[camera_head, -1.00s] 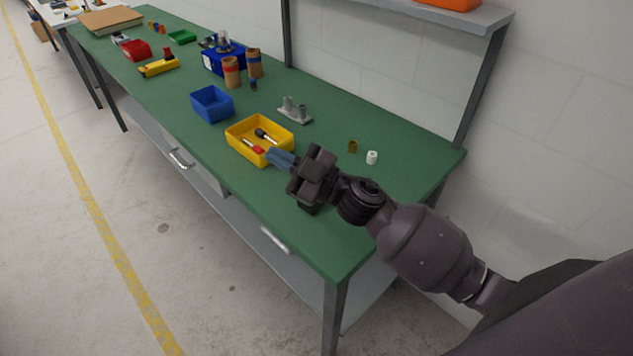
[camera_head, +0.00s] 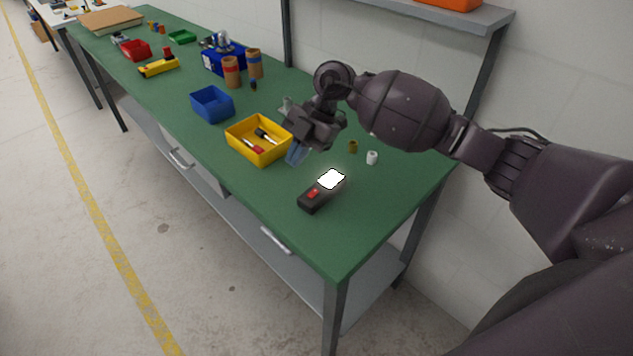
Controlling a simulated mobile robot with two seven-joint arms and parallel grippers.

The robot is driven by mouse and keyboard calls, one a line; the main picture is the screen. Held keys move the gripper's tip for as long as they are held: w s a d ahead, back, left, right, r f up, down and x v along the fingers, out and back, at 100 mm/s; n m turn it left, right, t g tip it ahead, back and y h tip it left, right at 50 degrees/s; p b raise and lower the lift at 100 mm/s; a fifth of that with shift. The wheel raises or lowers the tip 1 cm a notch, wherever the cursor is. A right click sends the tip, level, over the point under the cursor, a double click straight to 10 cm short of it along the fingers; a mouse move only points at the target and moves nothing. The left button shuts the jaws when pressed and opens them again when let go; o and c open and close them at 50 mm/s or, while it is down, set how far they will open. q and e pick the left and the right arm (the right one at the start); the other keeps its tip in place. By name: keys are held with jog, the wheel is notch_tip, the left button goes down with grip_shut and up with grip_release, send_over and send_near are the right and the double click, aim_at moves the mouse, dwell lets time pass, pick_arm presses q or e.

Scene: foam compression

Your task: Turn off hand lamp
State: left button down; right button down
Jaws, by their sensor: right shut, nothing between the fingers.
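The hand lamp (camera_head: 311,203) lies on the green table near its front right part. It has a dark body, a red button (camera_head: 313,193) on its upper face and a brightly glowing white panel (camera_head: 331,179) at its far end. My right gripper (camera_head: 294,157) is shut and empty, with its bluish fingers pointing down. It is above the table, beyond and to the left of the lamp, beside the yellow bin, and apart from the lamp. My left gripper is not in view.
A yellow bin (camera_head: 231,142) holding tools stands just left of my gripper. A blue bin (camera_head: 209,117) and cardboard tubes (camera_head: 232,72) are farther back. A white cap (camera_head: 372,158) and a small brown cylinder (camera_head: 353,146) stand right of the gripper. The table's front right corner is clear.

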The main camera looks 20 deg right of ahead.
aim_at(315, 192)
jog(key=w+d+r+m+h, duration=0.1)
jog(key=w+d+r+h, duration=0.1)
jog(key=d+h, duration=0.2)
jog(key=d, duration=0.2)
jog(key=shift+w+d+r+m, duration=0.2)
jog(key=shift+d+m, duration=0.15)
jog(key=shift+m, duration=0.05)
jog(key=x, duration=0.4)
jog(key=p+x, duration=0.1)
jog(key=x, duration=0.7)
jog(key=shift+w+d+f+p, duration=0.1)
jog(key=shift+d+f+p, duration=0.2)
jog(key=shift+f, duration=0.05)
jog(key=shift+w+d+f, duration=0.1)
jog(key=shift+f, duration=0.55)
